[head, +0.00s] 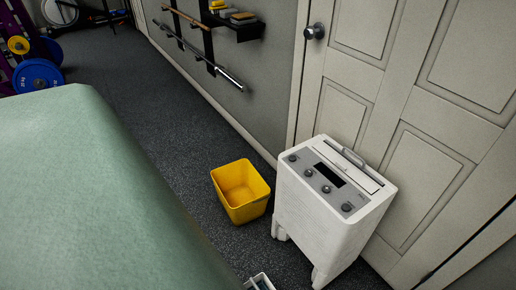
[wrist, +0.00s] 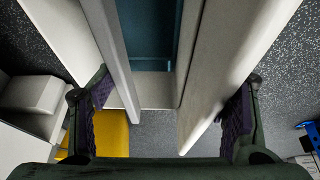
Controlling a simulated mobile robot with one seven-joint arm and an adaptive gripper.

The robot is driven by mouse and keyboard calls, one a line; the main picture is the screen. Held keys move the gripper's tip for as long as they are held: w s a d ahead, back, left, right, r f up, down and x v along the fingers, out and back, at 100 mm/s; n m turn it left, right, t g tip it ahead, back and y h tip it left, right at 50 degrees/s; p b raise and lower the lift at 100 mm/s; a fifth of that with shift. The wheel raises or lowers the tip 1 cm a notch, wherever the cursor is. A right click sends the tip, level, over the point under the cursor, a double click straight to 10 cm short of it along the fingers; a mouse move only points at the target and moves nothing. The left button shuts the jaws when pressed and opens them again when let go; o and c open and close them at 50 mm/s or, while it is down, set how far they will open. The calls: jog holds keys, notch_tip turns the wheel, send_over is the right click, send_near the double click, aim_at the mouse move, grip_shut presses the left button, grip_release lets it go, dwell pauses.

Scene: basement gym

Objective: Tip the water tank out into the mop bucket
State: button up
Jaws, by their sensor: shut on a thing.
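The water tank is a white open-topped box, and its blue-green inside shows between pale walls in the wrist view (wrist: 153,92). Its corner shows at the bottom edge of the head view (head: 250,284). My gripper (wrist: 167,108) is shut on the tank, with purple pads on either side of it. The yellow mop bucket (head: 240,190) stands upright on the floor, and its open inside looks empty. Part of the bucket shows beyond the left finger in the wrist view (wrist: 115,135). The tank is apart from the bucket, nearer the camera. Most of the tank is out of the head view.
A white dehumidifier (head: 325,215) stands right of the bucket, close to a panelled door (head: 345,110). A wall rack (head: 205,45) holds bars. A large pale green surface (head: 85,190) fills the lower left. Dark floor (head: 130,90) is clear behind the bucket.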

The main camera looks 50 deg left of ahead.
jog(key=shift+a+r+p, duration=0.1)
jog(key=shift+r+p, duration=2.25)
jog(key=shift+r, duration=0.55)
